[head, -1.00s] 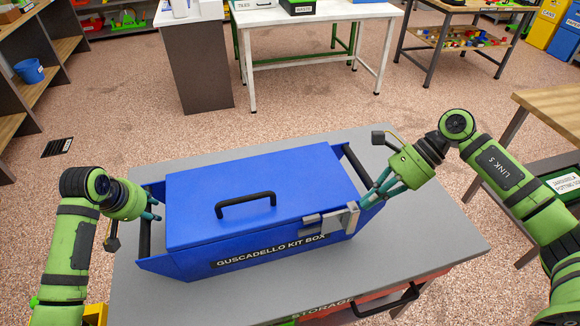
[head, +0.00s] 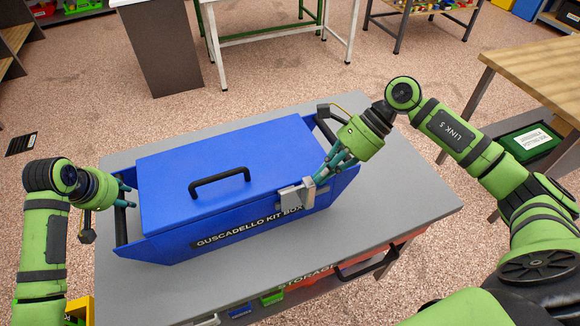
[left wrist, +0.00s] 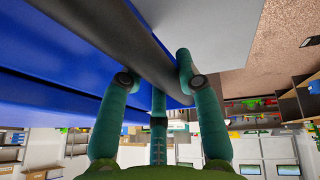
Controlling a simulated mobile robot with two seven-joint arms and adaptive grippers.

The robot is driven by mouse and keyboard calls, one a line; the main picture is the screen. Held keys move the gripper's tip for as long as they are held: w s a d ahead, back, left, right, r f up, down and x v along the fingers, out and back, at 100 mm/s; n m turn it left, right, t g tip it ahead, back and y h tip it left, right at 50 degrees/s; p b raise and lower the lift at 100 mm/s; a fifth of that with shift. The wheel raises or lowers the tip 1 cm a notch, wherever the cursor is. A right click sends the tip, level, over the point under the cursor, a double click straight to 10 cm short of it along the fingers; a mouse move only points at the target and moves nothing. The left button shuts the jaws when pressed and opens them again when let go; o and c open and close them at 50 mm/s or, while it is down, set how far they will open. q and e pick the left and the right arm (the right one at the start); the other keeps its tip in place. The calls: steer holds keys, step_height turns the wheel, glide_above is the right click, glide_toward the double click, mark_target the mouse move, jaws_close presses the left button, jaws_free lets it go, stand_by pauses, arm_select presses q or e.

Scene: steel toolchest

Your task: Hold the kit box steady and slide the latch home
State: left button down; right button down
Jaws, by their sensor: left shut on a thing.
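The blue kit box (head: 190,225) stands on a grey tabletop, its lid closed. My left gripper (head: 130,197) is shut on the dark bar handle (head: 120,226) at the box's left end. In the left wrist view the bar (left wrist: 150,50) runs between the teal fingers. The silver latch (head: 297,195) sits on the front face near the right corner, above the end of the lettering. My right gripper (head: 322,180) has its fingers at the latch's right end, close against it. Its finger opening and any grip are hidden by the angle.
The grey table (head: 400,200) has bare room to the right of the box. A storage drawer front with a dark handle (head: 365,270) is below its front edge. A wooden bench (head: 535,70) stands at the right. A black lid handle (head: 220,182) rises from the box top.

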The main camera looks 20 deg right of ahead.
arm_select(q)
steer(key=shift+d, duration=0.5)
arm_select(e)
steer(key=shift+a, duration=0.25)
arm_select(q)
steer(key=shift+a, duration=0.3)
arm_select(e)
steer(key=d+f+v, duration=0.2)
steer(key=v, duration=1.1)
steer(key=shift+d, duration=0.25)
steer(key=shift+f, duration=0.1)
arm_select(q)
steer(key=c, duration=1)
jaws_free()
steer(key=shift+w+r, duration=0.1)
steer(key=shift+r, duration=0.2)
steer(key=shift+o, duration=1)
steer(key=shift+s+a+f, duration=0.15)
steer(key=shift+s+f, duration=0.1)
steer(key=shift+f, duration=0.25)
steer(key=v, duration=1.2)
steer(key=shift+r, duration=0.3)
steer(key=shift+w, duration=0.15)
arm_select(e)
steer(key=shift+s+a, duration=0.1)
